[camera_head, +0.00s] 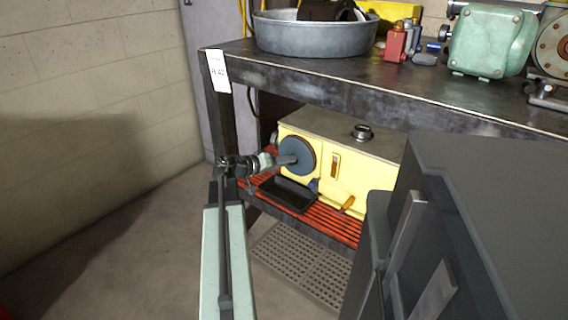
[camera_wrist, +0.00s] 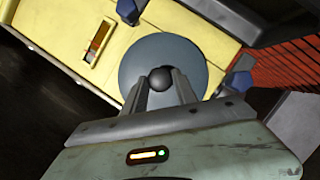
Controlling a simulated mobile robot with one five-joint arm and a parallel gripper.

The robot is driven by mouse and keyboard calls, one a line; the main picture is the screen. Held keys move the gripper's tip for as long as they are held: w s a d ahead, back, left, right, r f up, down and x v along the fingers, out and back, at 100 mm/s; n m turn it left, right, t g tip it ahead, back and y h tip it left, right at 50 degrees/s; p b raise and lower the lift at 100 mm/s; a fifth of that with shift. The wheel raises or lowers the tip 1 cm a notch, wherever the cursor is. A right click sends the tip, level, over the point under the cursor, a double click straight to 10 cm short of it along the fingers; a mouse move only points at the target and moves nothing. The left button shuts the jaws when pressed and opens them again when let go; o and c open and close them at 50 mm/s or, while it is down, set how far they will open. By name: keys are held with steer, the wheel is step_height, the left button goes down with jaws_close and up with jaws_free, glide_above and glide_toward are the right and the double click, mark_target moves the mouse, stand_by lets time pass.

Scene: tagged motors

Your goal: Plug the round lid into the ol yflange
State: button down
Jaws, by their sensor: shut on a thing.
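The round lid (camera_head: 299,153) is a flat blue-grey disc in front of the yellow housing (camera_head: 375,184) on the lower shelf. My gripper (camera_head: 289,160) reaches it from the left, with its fingers at the lid's middle. In the wrist view the lid (camera_wrist: 165,51) faces me, and my gripper (camera_wrist: 160,82) is shut on its dark round knob (camera_wrist: 161,79). The lid covers the part of the housing behind it. I cannot see a flange there, nor tell whether the lid touches the housing.
A ring-shaped fitting (camera_head: 362,133) stands on the housing's top. A black tray (camera_head: 289,194) lies on the red slatted shelf (camera_head: 328,222) below the lid. The dark bench top (camera_head: 330,75) overhangs the housing and carries a metal basin (camera_head: 313,38) and a green motor (camera_head: 487,42).

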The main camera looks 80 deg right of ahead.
steer(key=shift+s+d, duration=0.1)
steer(key=shift+d, duration=0.05)
steer(key=c, duration=0.9)
jaws_free()
steer(key=p+v, duration=0.2)
steer(key=v, duration=0.6)
steer(key=shift+s, duration=0.1)
